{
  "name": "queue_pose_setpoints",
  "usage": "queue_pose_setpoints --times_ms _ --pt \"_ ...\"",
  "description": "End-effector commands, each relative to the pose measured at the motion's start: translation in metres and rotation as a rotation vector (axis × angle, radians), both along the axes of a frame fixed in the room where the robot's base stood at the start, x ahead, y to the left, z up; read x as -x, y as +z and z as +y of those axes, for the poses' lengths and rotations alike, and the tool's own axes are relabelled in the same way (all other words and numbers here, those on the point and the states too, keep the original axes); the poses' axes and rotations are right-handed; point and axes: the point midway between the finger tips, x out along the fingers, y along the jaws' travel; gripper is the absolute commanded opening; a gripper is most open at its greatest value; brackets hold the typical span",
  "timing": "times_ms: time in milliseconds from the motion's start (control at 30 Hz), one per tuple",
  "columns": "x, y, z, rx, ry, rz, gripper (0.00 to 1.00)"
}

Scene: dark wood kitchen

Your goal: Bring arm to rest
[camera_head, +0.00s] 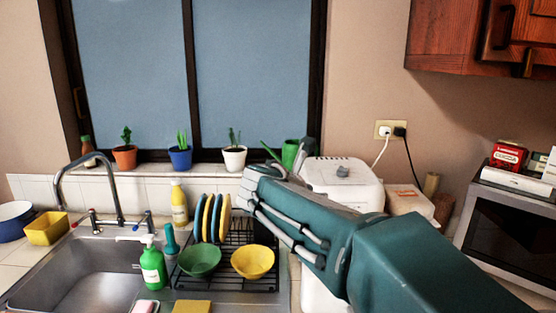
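My teal and grey arm comes in from the lower right and reaches up and left across the counter. Its far end, which I take to be my gripper (262,184), is in front of the window sill, above and right of the dish rack (256,288). The fingers do not show clearly, so I cannot tell whether they are open or shut. I see no object held at the arm's end. The arm hides part of the counter and part of a white appliance (342,186) behind it.
A metal sink (85,265) is at left. The rack holds upright plates, a green bowl (199,261) and a yellow bowl (252,262). Potted plants and a green watering can (290,153) line the sill. A microwave (510,232) stands at right under a wooden cabinet (450,40).

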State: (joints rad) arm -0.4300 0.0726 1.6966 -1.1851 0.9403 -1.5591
Motion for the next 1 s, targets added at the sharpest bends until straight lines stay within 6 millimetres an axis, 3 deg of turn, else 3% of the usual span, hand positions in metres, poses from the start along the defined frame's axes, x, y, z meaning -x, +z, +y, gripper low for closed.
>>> queue_pose_setpoints --times_ms 267,467,567,800,1000 --pt "0.032 -0.011 -0.032 -0.24 -0.144 -0.033 0.73" --pt "0.07 -0.026 -0.056 -0.493 -0.315 -0.076 0.73" --pt "0.097 -0.036 -0.071 -0.667 -0.443 -0.111 0.73" --pt "0.192 -0.08 -0.102 -1.242 -0.94 -0.259 0.73" --pt "0.264 -0.121 -0.101 -1.682 -1.418 -0.407 0.73"
